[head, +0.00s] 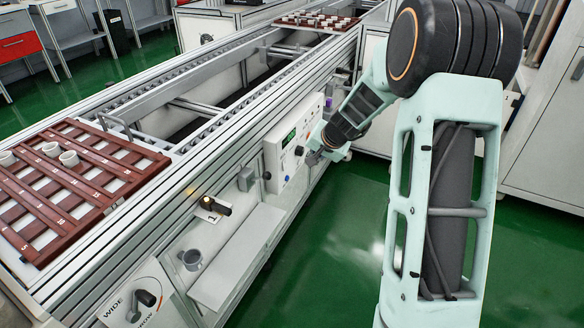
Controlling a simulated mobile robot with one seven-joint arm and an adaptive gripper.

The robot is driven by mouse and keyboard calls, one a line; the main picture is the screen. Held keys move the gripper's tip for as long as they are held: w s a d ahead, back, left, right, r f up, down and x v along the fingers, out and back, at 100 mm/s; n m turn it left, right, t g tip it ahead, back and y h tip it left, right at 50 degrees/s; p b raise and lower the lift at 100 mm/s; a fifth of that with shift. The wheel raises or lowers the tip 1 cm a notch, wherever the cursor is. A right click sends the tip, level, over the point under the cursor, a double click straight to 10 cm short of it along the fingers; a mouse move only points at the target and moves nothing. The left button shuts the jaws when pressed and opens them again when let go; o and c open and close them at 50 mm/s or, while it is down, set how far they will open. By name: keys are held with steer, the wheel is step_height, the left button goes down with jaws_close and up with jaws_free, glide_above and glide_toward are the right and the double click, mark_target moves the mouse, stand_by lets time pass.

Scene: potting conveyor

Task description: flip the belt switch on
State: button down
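A white control box (284,158) with a small green display and several small knobs or buttons is mounted on the side of the conveyor frame. My gripper (312,157) is right at the right part of its front face. I cannot tell whether it touches the box or a control, and its fingers are too small to read as open or shut. The gripper hides part of the panel. A small plate with a dark lever (222,208) and a lit yellowish lamp sits lower left on the frame. I cannot tell which control is the belt switch.
A dial plate reading WIDE (144,302) is at the lower left. A red-brown slatted tray (120,180) with white pots lies on the conveyor; another tray (318,22) is at the far end. Green floor is clear at right.

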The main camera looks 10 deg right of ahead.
mark_target(285, 165)
steer(key=w+a+f+b, duration=0.2)
steer(key=w+a+f, duration=0.2)
steer(key=w+f, duration=0.4)
steer(key=shift+a+f+b, duration=0.35)
steer(key=shift+a+b, duration=0.05)
steer(key=shift+a+p, duration=0.2)
steer(key=shift+p, duration=0.15)
